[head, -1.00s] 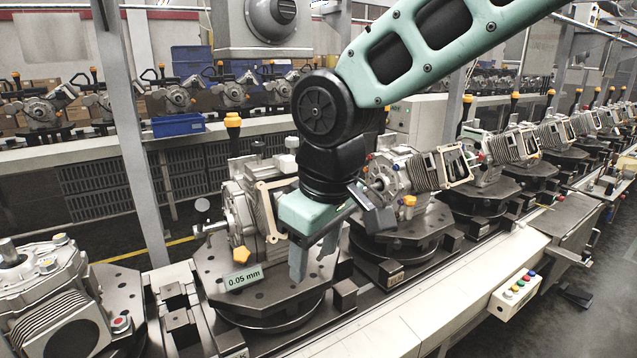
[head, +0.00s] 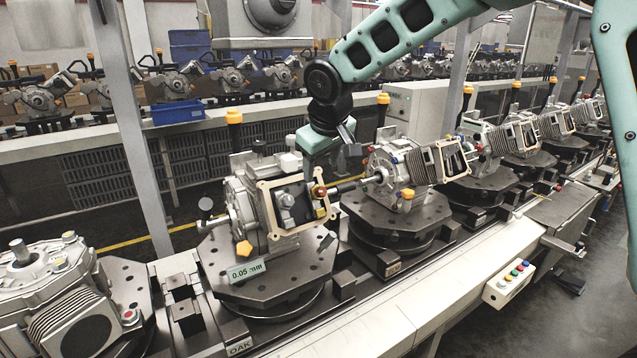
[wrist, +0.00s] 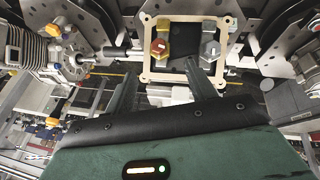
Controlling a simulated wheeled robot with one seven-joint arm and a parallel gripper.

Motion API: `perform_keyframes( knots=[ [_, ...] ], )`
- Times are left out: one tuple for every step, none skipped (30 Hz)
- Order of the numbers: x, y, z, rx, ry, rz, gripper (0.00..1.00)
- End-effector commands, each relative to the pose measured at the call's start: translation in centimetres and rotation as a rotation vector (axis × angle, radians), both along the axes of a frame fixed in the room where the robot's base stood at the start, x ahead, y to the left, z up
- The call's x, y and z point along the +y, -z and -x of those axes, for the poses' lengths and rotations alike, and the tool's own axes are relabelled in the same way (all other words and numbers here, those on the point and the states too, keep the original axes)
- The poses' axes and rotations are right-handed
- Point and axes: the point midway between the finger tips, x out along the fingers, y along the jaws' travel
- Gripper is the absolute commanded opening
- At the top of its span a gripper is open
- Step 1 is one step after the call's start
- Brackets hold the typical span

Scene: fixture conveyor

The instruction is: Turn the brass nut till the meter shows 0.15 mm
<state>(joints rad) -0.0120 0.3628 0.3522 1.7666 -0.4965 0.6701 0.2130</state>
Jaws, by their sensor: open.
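The brass nut (head: 319,192) sits on the upright face of a machine, inside a tan square frame (head: 268,215). In the wrist view, the brass nut (wrist: 160,48) lies left of a steel nut (wrist: 210,49), just beyond my fingertips. My gripper (head: 322,176) is above and beside the nut in the head view, with its tips partly hidden. In the wrist view my gripper (wrist: 162,68) is open, its fingers apart on either side of the nut's line, with nothing held. The meter plate (head: 246,270) reads 0.05 mm.
The machine stands on a dark octagonal turntable (head: 230,291). A neighbouring machine (head: 400,165) stands close on the right, with a shaft (head: 350,187) reaching toward the tan frame. A button box (head: 510,283) is on the conveyor's front edge.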

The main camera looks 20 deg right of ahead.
Motion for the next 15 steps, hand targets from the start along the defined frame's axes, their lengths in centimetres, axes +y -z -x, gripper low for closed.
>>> perform_keyframes(
  knots=[
    [0.0,0.9,-0.4,0.005,-0.001,0.001,0.55],
    [0.0,1.4,-0.7,0.005,-0.001,0.001,0.55],
    [-0.1,2.2,-1.0,0.005,-0.001,0.001,0.55],
    [-0.1,2.7,-1.3,0.005,-0.001,0.001,0.55],
    [-0.2,3.3,-1.6,0.005,-0.001,0.002,0.55],
    [-0.2,3.9,-1.9,0.004,0.001,0.001,0.55],
    [-0.2,4.4,-2.1,0.005,0.000,0.001,0.55],
    [-0.2,4.8,-2.3,0.004,-0.002,0.000,0.55],
    [-0.2,5.4,-2.6,0.004,-0.001,0.000,0.55],
    [-0.2,5.7,-2.8,0.003,-0.001,0.001,0.55],
    [-0.3,6.0,-2.9,0.002,-0.001,0.000,0.55],
    [-0.3,6.4,-3.1,0.002,0.000,0.000,0.55],
    [-0.3,6.7,-3.2,0.002,0.000,0.001,0.55],
    [-0.3,6.9,-3.3,0.002,0.000,0.001,0.55],
    [-0.4,7.1,-3.4,0.001,0.000,0.000,0.55]
  ],
)
